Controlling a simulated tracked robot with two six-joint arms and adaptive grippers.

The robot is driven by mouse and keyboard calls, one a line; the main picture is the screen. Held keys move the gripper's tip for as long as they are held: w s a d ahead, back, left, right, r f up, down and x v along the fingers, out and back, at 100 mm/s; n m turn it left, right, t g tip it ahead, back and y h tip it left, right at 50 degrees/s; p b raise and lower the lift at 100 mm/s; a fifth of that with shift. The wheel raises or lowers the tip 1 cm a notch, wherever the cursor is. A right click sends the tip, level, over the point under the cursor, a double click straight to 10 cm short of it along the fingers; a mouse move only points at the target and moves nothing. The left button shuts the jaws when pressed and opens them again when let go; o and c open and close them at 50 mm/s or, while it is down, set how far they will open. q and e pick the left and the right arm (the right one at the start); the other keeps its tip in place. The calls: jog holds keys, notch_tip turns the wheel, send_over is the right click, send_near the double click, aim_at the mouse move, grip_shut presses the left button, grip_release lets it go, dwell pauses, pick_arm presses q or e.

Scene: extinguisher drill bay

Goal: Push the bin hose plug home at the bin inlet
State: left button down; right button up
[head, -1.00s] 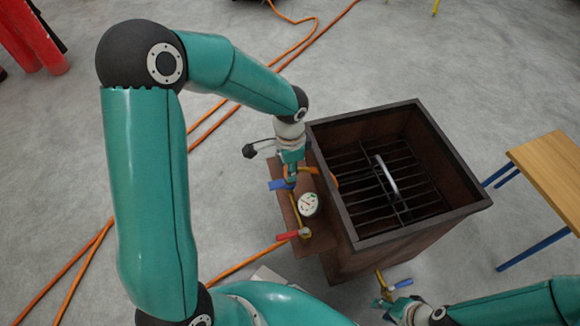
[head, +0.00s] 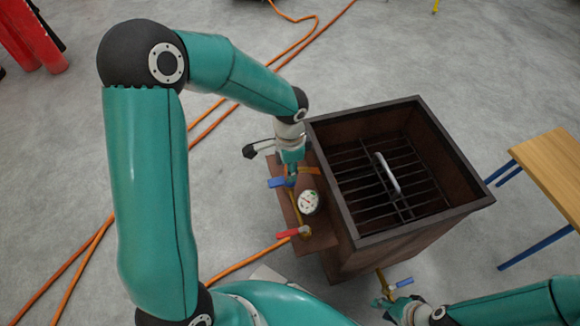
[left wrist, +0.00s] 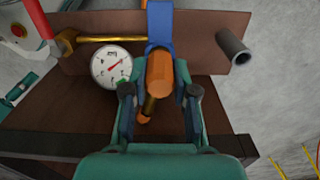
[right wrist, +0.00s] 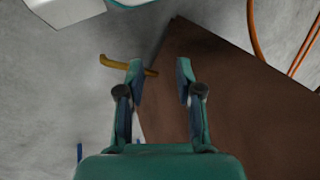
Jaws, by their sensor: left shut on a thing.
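The bin (head: 348,228) is a dark rusty open box with a grate, right of centre in the head view. My left gripper (left wrist: 158,90) is at its left side, shut on an orange cylinder, which I take to be the bin hose plug (left wrist: 159,72). My right gripper (right wrist: 160,78) is open and empty, low at the bin's front.
A round gauge (head: 309,202), a blue lever (head: 279,183) and a red handle (head: 288,233) crowd the plate beside the bin. A grey pipe stub (left wrist: 233,46) stands right of the plug. A brass bar (right wrist: 128,65) is near my right gripper. A wooden table (head: 552,170) stands right.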

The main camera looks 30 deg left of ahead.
pick_arm(q)
jog(key=c, duration=0.8)
grip_release()
jog(key=shift+f, duration=0.1)
